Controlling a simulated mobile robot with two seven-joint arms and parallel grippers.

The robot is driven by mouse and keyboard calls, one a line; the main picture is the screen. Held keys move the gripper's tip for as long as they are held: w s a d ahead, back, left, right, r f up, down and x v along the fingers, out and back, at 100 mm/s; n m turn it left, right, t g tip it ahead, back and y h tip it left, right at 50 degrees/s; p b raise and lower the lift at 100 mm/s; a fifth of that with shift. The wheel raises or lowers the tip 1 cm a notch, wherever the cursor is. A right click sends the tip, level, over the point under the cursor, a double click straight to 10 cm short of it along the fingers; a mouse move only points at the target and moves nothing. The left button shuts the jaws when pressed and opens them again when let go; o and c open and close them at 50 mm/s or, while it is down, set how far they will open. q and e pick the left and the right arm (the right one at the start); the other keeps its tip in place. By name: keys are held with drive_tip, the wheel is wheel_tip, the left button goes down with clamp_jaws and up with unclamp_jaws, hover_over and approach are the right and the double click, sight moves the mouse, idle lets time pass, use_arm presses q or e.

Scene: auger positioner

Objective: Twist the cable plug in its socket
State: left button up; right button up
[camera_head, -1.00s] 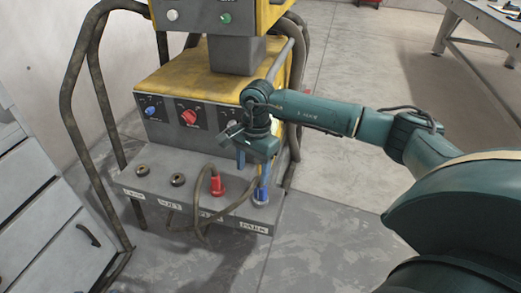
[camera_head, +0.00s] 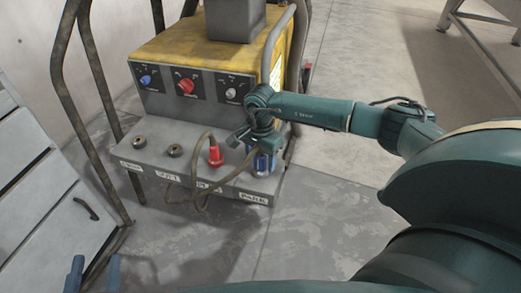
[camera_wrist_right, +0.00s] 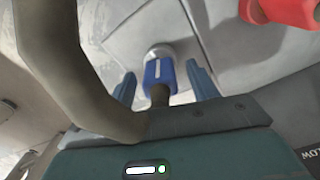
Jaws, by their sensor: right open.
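A blue cable plug (camera_wrist_right: 159,72) stands in a pale metal socket collar (camera_wrist_right: 160,51) in the right wrist view, its cable running toward my wrist. My right gripper (camera_wrist_right: 165,85) is open, with one finger on each side of the plug and visible gaps. In the head view this right gripper (camera_head: 261,160) is over the right end of the machine's lower ledge and largely hides the plug. A red plug (camera_head: 215,156) with a dark cable stands upright to its left. My left gripper (camera_head: 94,272) shows two separated blue fingertips at the lower left, away from the plugs.
The ledge (camera_head: 205,172) has two round sockets (camera_head: 175,150) without plugs at its left. Knobs (camera_head: 186,87) line the yellow machine's front panel above. Bent tubular rails and a drawer cabinet (camera_head: 50,195) flank the left. Dark cable loops hang before the ledge.

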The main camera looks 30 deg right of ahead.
drive_tip(key=shift+f, duration=0.35)
drive_tip(key=shift+c, duration=0.2)
drive_tip(key=c, duration=1.1)
drive_tip(key=shift+n+b, duration=0.45)
drive_tip(key=shift+n, duration=0.25)
drive_tip(key=shift+n+b, duration=0.35)
drive_tip(key=shift+n, duration=1.05)
